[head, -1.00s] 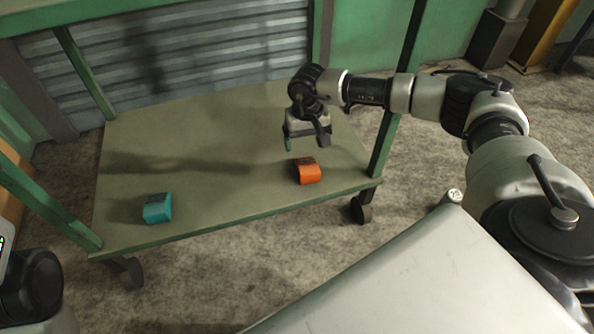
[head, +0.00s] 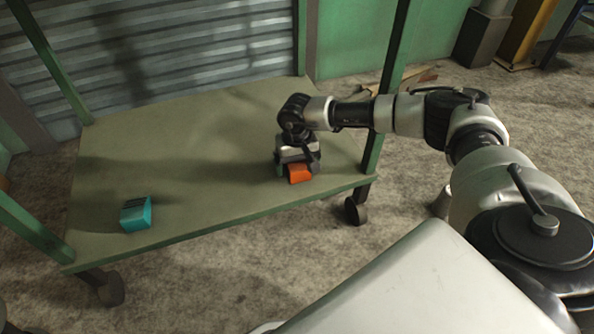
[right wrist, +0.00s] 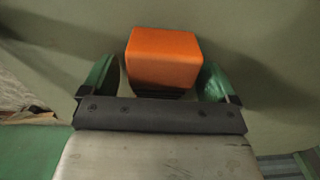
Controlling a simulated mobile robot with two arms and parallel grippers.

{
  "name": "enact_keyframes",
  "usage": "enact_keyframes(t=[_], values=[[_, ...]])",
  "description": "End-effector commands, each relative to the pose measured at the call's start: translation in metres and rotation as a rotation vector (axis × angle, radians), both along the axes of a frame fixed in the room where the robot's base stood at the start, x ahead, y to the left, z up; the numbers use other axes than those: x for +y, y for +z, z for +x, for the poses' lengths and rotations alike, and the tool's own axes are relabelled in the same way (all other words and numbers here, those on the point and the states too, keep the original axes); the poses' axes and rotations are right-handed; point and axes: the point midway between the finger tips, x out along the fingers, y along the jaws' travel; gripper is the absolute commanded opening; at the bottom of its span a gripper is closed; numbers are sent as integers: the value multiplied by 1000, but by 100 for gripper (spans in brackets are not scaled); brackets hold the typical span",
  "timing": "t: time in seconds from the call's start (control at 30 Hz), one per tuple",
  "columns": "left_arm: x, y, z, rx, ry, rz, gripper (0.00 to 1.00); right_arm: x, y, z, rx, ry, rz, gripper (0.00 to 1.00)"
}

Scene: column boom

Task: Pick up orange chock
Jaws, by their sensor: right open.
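The orange chock (head: 300,174) lies on the lower green shelf (head: 185,180) of the cart, near its front right corner. My right gripper (head: 297,170) is down at the chock, with its fingers around it. In the right wrist view the chock (right wrist: 163,58) sits between the two green fingertips of the open gripper (right wrist: 160,80), with a gap visible on the left side and a smaller one on the right. The lower dark part of the chock is partly hidden by the gripper's body. My left gripper is not in view.
A teal chock (head: 136,213) lies on the same shelf at the front left. Green cart posts (head: 389,85) rise at the shelf's corners, one close behind my right forearm. The shelf between the two chocks is clear.

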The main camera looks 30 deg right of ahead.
Motion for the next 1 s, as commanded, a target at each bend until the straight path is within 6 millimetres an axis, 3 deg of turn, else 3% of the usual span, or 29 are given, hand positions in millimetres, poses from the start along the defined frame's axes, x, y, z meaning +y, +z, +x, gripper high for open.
enact_keyframes(t=[0.17,0.57,0.83,1.0], values=[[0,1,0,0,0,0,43,0,1,0,0,0,0,89],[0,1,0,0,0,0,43,0,1,0,-1,0,1,31],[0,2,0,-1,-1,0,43,0,3,0,-1,0,1,31],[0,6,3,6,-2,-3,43,0,14,1,-2,0,0,31]])
